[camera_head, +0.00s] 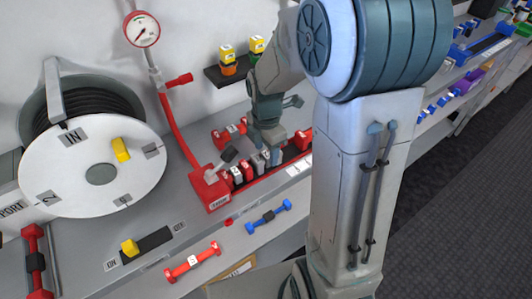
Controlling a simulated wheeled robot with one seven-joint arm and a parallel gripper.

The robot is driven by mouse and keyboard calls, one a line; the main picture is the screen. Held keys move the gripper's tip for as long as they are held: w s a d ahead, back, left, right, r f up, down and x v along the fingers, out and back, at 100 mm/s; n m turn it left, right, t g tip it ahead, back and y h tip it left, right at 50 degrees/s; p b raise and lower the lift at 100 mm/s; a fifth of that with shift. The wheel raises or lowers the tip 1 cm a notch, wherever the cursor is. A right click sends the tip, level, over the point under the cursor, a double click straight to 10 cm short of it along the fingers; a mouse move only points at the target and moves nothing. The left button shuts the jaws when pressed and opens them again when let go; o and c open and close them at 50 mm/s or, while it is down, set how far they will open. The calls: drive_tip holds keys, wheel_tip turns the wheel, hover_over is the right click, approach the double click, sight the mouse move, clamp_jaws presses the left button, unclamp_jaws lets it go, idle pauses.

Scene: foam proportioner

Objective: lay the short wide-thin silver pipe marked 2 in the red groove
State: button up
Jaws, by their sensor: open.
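My gripper (270,146) is small in the head view and points down at the row of short upright pieces at the back of the bench. Its jaws are open, but the fingertips are partly lost among these pieces. Silver-grey pieces (258,164) stand in this row beside red ones (237,175). The number 2 is too small to read on any of them, so I cannot tell which is the named pipe. A long red holder (268,173) runs along the row, from a red block (211,190) at its left end. I cannot make out an empty groove for certain.
A large white reel (75,190) stands at left. A red pipe with a gauge (142,30) rises behind the row. A red dumbbell-shaped pipe (192,262) and a blue one (268,217) lie near the front edge. A dark wall shelf (233,70) holds yellow-topped items.

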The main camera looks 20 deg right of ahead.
sight(266, 155)
wheel_tip(266, 155, up, 9)
drive_tip(key=s+r+m+t, duration=0.2)
drive_tip(key=s+m, duration=1.2)
drive_tip(key=m, duration=0.7)
drive_tip(key=shift+r+m+t, duration=0.2)
drive_tip(key=shift+m+t, duration=0.2)
drive_tip(key=shift+t, duration=0.1)
